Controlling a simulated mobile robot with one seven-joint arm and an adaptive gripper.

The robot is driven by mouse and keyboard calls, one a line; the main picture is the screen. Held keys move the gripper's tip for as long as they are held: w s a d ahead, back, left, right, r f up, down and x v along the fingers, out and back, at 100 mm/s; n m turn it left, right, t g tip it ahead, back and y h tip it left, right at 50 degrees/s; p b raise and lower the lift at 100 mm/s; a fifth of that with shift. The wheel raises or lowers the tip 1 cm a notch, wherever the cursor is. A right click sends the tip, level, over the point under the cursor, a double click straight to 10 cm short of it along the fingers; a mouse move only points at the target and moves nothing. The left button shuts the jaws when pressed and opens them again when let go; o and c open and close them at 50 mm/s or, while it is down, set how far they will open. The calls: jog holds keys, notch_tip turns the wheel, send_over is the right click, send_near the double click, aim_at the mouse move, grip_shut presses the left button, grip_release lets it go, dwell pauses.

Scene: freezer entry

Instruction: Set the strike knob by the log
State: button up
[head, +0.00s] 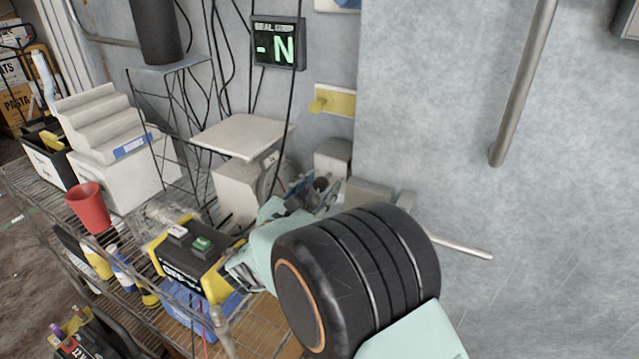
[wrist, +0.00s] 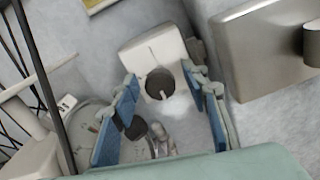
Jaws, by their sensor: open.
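A pale box (wrist: 150,52) on the wall carries a dark round knob (wrist: 160,84) with a light pointer mark, which I take for the strike knob. The box also shows in the head view (head: 332,154). My gripper (wrist: 160,80) is open, its blue-padded fingers on either side of the knob. I cannot tell whether a pad touches it. In the head view my gripper (head: 308,188) is partly hidden behind my dark wrist. A round dial (wrist: 88,128) shows below left in the wrist view. I cannot make out a log for certain.
A grey metal latch body (wrist: 268,50) stands close right of my gripper; a rod (head: 462,247) sticks out there. A display (head: 277,43) reads "-N". A yellow plate (head: 340,103) is above. Left are a wire shelf (head: 40,185), black-yellow box (head: 188,262) and red cup (head: 90,206).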

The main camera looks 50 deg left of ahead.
jog(key=shift+c, duration=0.3)
grip_shut()
jog(key=shift+f+b, duration=0.15)
jog(key=shift+b, duration=0.4)
